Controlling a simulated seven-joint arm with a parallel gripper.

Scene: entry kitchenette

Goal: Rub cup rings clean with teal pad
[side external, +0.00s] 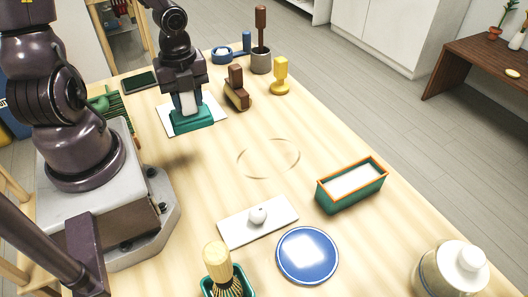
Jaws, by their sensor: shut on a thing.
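My gripper (187,100) points down at the back left of the table and is shut on the teal pad (193,119). The pad is at or just above a white sheet (220,107); I cannot tell whether they touch. A faint brown cup ring (240,165) marks the wood near the middle of the table, to the right of and nearer than the pad. No second ring is clear to me. The gripper's fingers hide the top of the pad.
A brown-handled brush (236,90) and a yellow tool (280,78) stand behind. A teal box with an orange rim (368,171), a blue plate (281,265), a white tray (281,217), a shaving-type brush (217,262) and a jar (440,281) stand nearer. Wood around the ring is clear.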

